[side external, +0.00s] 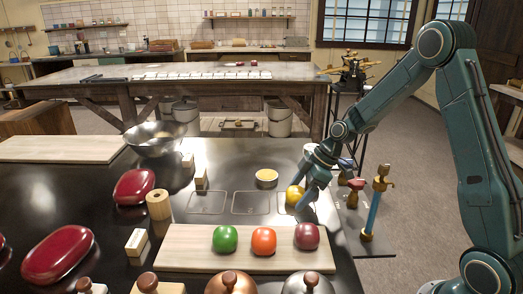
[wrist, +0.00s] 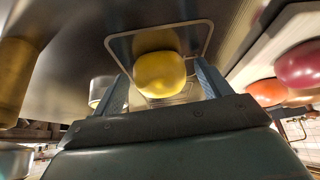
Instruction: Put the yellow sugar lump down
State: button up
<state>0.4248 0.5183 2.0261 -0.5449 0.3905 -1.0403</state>
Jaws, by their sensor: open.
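The yellow sugar lump (side external: 295,196) is a rounded yellow piece at the right end of a row of outlined squares on the dark table. In the wrist view the lump (wrist: 160,74) sits inside a pale square outline (wrist: 205,37). My gripper (side external: 304,205) is low at the table, right at the lump. In the wrist view its two fingers (wrist: 163,84) stand apart on either side of the lump, with a visible space at each side. The lump's contact with the table is not clear to see.
A pale board (side external: 180,247) with green (side external: 225,239), orange (side external: 263,241) and dark red (side external: 307,236) lumps lies in front. Two empty outlined squares (side external: 250,203) are left of the yellow lump. A small yellow-topped dish (side external: 267,178) stands behind.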

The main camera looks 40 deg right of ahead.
jog(key=v, duration=1.2)
jog(key=shift+r, duration=0.1)
dwell(0.4)
jog(key=s+a+r+m+h, duration=0.3)
jog(key=s+a+r+m, duration=0.1)
jog(key=s+a+r, duration=0.4)
jog(key=s+a+m+t+h, duration=0.1)
jog(key=s+m, duration=0.5)
jog(key=s, duration=0.8)
jog(key=shift+s+a+t+h, duration=0.3)
jog(key=shift+s+a+t, duration=0.1)
jog(key=shift+a, duration=0.4)
